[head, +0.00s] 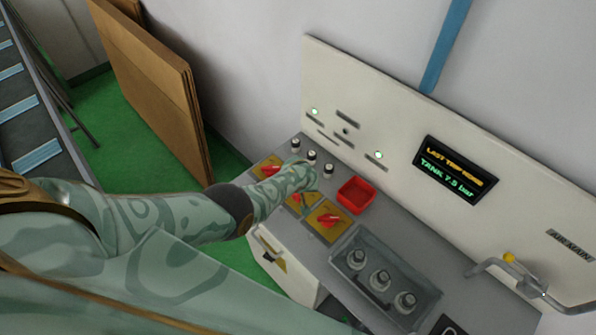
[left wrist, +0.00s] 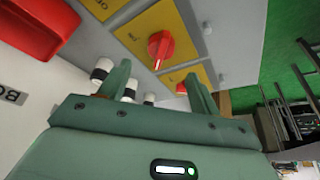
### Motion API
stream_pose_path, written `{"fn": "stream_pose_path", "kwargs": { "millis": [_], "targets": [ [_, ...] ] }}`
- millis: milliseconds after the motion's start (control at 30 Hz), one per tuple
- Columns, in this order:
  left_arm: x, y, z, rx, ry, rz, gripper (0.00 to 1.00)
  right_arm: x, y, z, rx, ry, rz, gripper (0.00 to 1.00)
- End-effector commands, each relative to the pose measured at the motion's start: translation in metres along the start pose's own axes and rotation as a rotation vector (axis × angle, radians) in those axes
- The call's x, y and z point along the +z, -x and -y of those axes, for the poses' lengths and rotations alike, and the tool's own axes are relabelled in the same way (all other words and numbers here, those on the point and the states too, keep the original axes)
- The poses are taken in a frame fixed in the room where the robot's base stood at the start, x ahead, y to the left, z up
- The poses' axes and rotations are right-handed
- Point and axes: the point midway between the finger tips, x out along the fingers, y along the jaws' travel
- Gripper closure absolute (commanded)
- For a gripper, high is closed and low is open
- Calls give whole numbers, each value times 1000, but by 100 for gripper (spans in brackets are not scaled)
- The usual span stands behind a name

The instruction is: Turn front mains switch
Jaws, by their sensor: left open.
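Three red rotary switches on yellow plates stand in a row on the grey console top. In the head view they are the far-left switch (head: 269,169), the middle switch (head: 298,198), partly hidden by my gripper, and the near-right switch (head: 328,219). I cannot read which one is labelled front mains. My left gripper (head: 304,181) is above the middle of the row. In the left wrist view, the open, empty gripper (left wrist: 158,82) has a red knob (left wrist: 160,46) ahead of its fingers, apart from them. Another red knob (left wrist: 181,88) shows behind the right finger. My right gripper is not in view.
A red tray (head: 356,194) sits right beside the switches. Small black-and-white knobs (head: 312,156) stand behind them. A clear-covered box (head: 380,275) with three knobs is nearer right. A backboard carries a display (head: 455,170) and a pipe with a yellow-tipped valve (head: 509,257).

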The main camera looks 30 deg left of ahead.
Motion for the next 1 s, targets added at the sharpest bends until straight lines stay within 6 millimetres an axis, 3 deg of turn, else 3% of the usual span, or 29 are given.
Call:
{"fn": "stream_pose_path", "kwargs": {
  "millis": [33, 100, 400, 1000],
  "targets": [
    [-3, 20, 0, 1, 1, 1, 37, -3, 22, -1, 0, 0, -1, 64],
    [-3, 35, 0, 1, 1, 1, 37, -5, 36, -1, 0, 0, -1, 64],
    [-1, 84, -1, 1, 1, 1, 37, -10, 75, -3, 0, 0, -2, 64],
    [1, 92, 0, -1, 1, 1, 37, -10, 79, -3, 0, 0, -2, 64]
  ]
}}
